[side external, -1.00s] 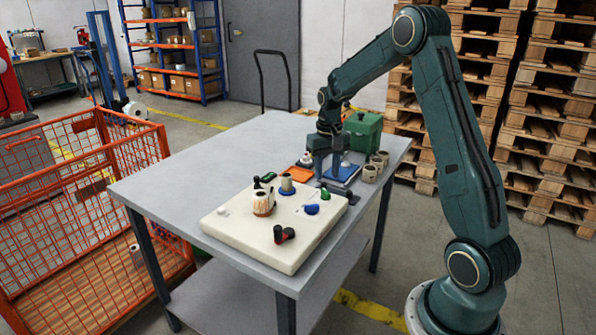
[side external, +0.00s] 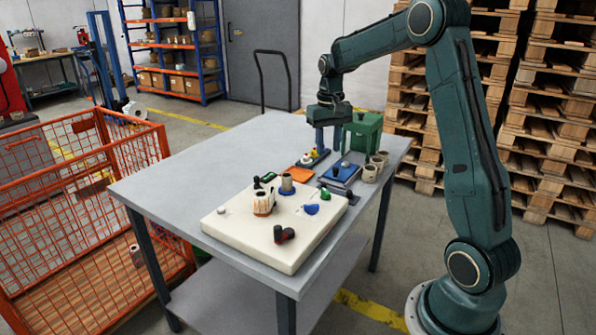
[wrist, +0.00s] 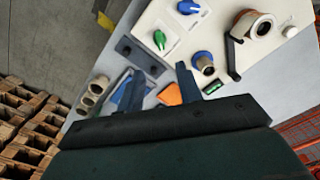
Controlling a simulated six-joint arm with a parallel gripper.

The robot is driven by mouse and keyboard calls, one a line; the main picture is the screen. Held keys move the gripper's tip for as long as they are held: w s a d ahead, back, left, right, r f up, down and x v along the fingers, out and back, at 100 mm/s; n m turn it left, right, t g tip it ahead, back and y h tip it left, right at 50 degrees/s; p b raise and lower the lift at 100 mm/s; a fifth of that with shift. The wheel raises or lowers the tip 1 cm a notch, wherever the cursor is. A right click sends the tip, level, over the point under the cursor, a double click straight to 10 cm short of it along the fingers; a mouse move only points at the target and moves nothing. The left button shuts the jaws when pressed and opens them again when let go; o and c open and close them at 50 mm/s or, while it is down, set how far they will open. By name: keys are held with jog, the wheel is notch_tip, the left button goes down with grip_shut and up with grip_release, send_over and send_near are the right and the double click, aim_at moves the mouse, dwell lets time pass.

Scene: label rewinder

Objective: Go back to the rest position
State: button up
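My gripper (side external: 328,147) hangs above the far part of the grey table, over the area by a blue block (side external: 342,173) and a green box (side external: 363,131). Its two fingers point down and stand apart with nothing between them. In the wrist view my gripper (wrist: 160,85) also shows both fingers spread and empty. The arm is bent over the table from the right.
A cream panel (side external: 230,230) carries a roll (side external: 263,204), knobs and a black-and-red part (side external: 284,234). Beige cups (side external: 370,173) stand right of the blue block. An orange piece (side external: 302,174) lies nearby. An orange cage (side external: 85,200) stands left; the air above the table is clear.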

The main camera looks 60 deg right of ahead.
jog(key=s+a+r+n+t, duration=0.1)
jog(key=s+a+r+n, duration=0.1)
jog(key=s+a+r, duration=0.45)
jog(key=s+a+r+n+t, duration=0.2)
jog(key=a+r, duration=0.1)
jog(key=a, duration=0.7)
jog(key=s+a+f+n+t, duration=0.1)
jog(key=s+a, duration=0.3)
jog(key=s, duration=0.2)
jog(key=s+a+n+t, duration=0.1)
jog(key=s+a+n, duration=0.1)
jog(key=s+a, duration=0.2)
jog(key=s, duration=0.3)
jog(key=shift+a+f+t, duration=0.25)
jog(key=shift+f+t, duration=0.05)
jog(key=shift+f, duration=0.1)
